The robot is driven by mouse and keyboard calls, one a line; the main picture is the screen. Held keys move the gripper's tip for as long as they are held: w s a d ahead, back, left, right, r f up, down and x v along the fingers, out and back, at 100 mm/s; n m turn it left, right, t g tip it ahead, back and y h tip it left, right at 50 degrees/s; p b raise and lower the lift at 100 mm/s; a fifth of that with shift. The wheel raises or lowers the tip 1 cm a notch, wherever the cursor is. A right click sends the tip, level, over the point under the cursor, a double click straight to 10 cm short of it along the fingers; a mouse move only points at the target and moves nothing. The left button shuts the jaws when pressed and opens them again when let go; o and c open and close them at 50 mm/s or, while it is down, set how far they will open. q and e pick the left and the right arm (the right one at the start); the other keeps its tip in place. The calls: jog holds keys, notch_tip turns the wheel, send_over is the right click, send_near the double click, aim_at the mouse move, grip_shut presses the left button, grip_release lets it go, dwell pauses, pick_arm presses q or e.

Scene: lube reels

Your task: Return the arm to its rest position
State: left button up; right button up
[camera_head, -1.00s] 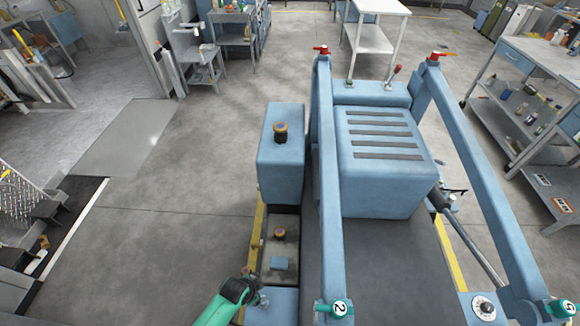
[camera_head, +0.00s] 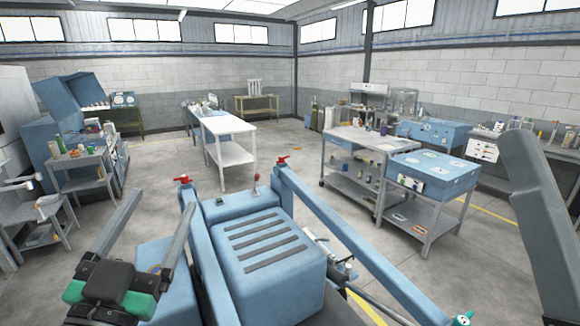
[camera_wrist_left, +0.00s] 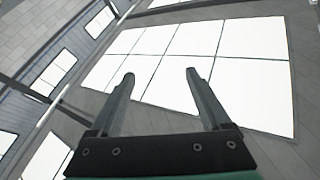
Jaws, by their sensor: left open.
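My left gripper (camera_head: 160,204) stands at the lower left of the head view, its two dark fingers pointing up and spread apart. Its body is black and green. In the left wrist view the same gripper (camera_wrist_left: 160,74) is open and empty, with only bright window panes and wall behind its fingers. A dark grey part at the right edge of the head view looks like one finger of my right gripper (camera_head: 540,215). It is cut off by the frame, so its opening does not show.
A blue machine (camera_head: 268,265) with a slotted top and red-tipped arms fills the lower middle. My left gripper overlaps its left side in the picture. A white table (camera_head: 230,155), a grey shelf cart (camera_head: 350,170) and a blue cabinet (camera_head: 432,175) stand beyond, with open floor between them.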

pick_arm(q)
jog(key=s+r+n+t, duration=0.2)
jog(key=s+r+t, duration=0.3)
jog(key=s+r, duration=0.9)
notch_tip(320, 180, up, 20)
jog(key=n+p, duration=0.1)
jog(key=p, duration=2.1)
jog(key=shift+h, duration=0.4)
jog(key=shift+s, duration=0.1)
jog(key=shift+r, duration=0.1)
